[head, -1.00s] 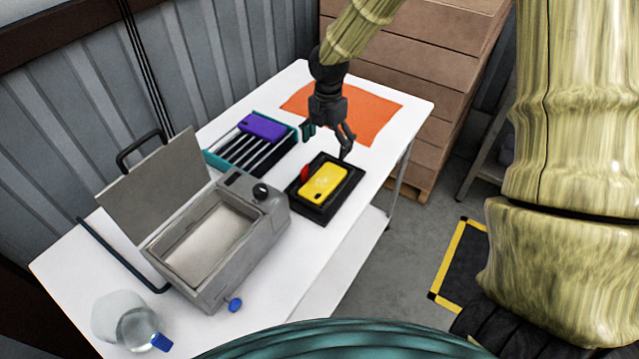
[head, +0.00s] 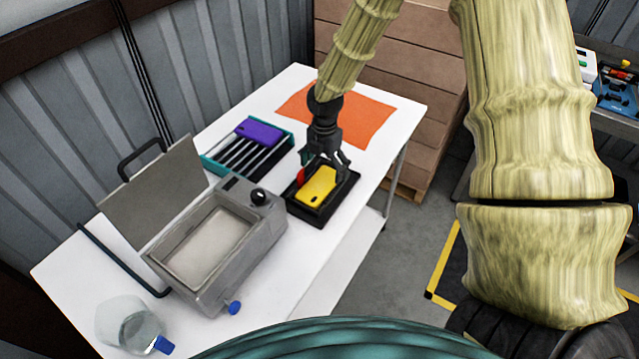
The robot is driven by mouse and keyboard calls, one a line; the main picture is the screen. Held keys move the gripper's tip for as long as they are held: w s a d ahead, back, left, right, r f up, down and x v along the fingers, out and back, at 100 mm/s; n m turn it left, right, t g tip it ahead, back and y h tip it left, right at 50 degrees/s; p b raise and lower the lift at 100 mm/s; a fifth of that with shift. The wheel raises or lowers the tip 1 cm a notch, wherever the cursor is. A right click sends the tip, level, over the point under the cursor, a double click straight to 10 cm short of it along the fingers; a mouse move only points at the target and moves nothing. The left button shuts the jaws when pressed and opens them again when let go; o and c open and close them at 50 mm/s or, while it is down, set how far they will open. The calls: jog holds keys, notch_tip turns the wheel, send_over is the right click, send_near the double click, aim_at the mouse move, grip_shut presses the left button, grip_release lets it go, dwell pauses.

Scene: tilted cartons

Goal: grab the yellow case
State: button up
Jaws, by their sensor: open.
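The yellow case (head: 316,188) lies in a black tray (head: 312,217) on the white table. A small red piece (head: 301,175) shows at the case's upper left edge. My gripper (head: 323,165) is open and points down just over the far end of the yellow case. Its fingers partly cover the tray's far side. I cannot tell whether the fingers touch the case.
A grey metal basin with an open lid (head: 215,245) stands left of the black tray. A teal rack (head: 248,152) with a purple case (head: 258,131) sits behind it. An orange mat (head: 370,118) lies at the back right. A clear jar (head: 130,325) is at the near left. Wooden crates (head: 400,60) stand behind the table.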

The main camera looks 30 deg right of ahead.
aim_at(325, 178)
jog(key=shift+s+d+f+p, duration=0.15)
jog(key=shift+f+p, duration=0.2)
jog(key=shift+f, duration=1.4)
jog(key=shift+f+p, duration=0.25)
jog(key=shift+p, duration=0.1)
jog(key=c, duration=1)
